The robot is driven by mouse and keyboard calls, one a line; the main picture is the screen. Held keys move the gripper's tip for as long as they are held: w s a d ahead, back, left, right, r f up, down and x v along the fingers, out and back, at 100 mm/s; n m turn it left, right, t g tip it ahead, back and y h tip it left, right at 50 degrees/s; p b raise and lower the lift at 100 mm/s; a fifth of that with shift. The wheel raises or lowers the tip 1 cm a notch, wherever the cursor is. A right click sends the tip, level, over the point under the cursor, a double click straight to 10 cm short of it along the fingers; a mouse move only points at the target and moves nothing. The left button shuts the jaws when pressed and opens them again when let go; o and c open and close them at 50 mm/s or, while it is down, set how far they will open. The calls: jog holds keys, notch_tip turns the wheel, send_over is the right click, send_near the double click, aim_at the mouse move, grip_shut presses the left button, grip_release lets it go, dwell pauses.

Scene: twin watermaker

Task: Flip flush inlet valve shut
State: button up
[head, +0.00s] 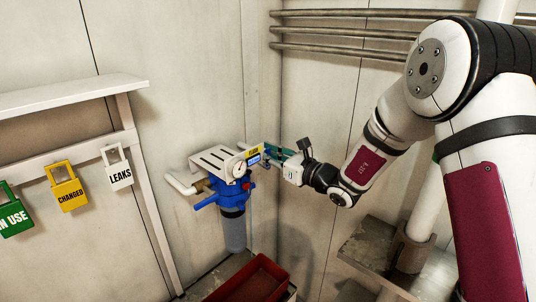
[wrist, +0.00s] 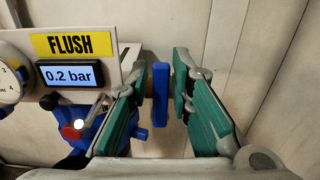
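The flush unit has a blue filter head (head: 232,190), and a yellow FLUSH label (wrist: 75,44) shows above its display, which reads 0.2 bar. In the wrist view a flat blue valve lever (wrist: 160,98) stands upright between my fingers. My gripper (wrist: 172,82) has green finger pads and is open around the lever. A gap shows between the lever and the right pad. In the head view my gripper (head: 273,155) is at the right side of the unit, where the lever is mostly hidden.
A pressure gauge (wrist: 8,85) sits left of the display. A red tray (head: 255,280) lies below the unit. Tags marked LEAKS (head: 120,176), CHANGED (head: 69,194) and IN USE (head: 12,218) hang at the left. Pipes (head: 340,30) run along the back wall. The corner wall is close to my gripper.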

jog(key=v, duration=1.2)
jog(key=s+a+r+n+g+h, duration=0.1)
jog(key=s+a+r+n+g, duration=0.15)
jog(key=s+n+g, duration=0.5)
jog(key=s+a+r+n+g+h, duration=0.1)
jog(key=s+r+n+g+h, duration=0.2)
jog(key=s+n, duration=0.8)
jog(key=s+d+r+n+t+h, duration=0.1)
jog(key=s+d+n+t+h, duration=0.1)
jog(key=s+d+h, duration=0.3)
jog(key=s+d+r+n+t+h, duration=0.1)
jog(key=s+d+n+t+h, duration=0.2)
jog(key=s+d, duration=0.6)
jog(key=d+n+h, duration=0.2)
jog(key=d, duration=0.3)
jog(key=shift+r, duration=0.3)
